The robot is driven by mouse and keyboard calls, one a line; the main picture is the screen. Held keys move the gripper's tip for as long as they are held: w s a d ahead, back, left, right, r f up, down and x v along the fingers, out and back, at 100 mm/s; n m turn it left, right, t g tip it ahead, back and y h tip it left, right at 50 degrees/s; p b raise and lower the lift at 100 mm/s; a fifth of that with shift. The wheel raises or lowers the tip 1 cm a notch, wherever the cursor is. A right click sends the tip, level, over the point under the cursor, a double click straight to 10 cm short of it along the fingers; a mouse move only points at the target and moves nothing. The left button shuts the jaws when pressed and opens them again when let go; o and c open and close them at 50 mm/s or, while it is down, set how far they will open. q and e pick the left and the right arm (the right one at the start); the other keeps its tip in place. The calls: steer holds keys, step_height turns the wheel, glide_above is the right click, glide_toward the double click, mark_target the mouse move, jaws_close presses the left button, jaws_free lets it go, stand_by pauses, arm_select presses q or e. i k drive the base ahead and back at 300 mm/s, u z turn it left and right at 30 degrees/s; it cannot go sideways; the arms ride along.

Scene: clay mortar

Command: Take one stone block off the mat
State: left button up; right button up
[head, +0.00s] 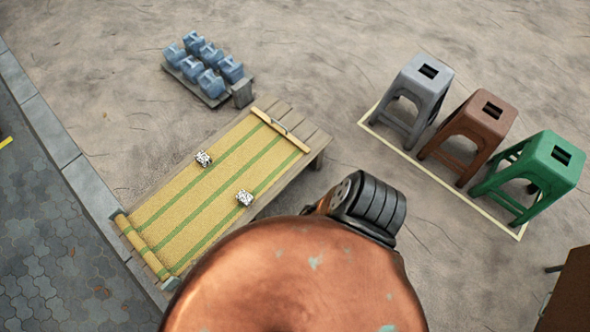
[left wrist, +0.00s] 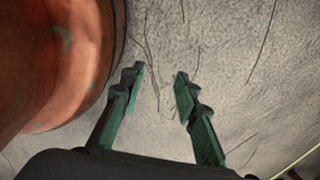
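No block or mat shows there. My right gripper is in neither view.
Several blue jugs (head: 208,58) stand on a pallet behind the mat. Grey (head: 420,85), brown (head: 480,122) and green (head: 550,162) stools stand at right within a pale outline. A kerb (head: 92,190) runs along the left. Ground between platform and stools is open.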

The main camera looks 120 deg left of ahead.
mark_target(246, 198)
steer(key=u, duration=2.6)
steer(key=k, duration=1.05)
steer(key=u, duration=1.9)
steer(key=k, duration=1.15)
steer(key=u, duration=0.7)
steer(key=i, duration=1.25)
steer(key=z, duration=0.45)
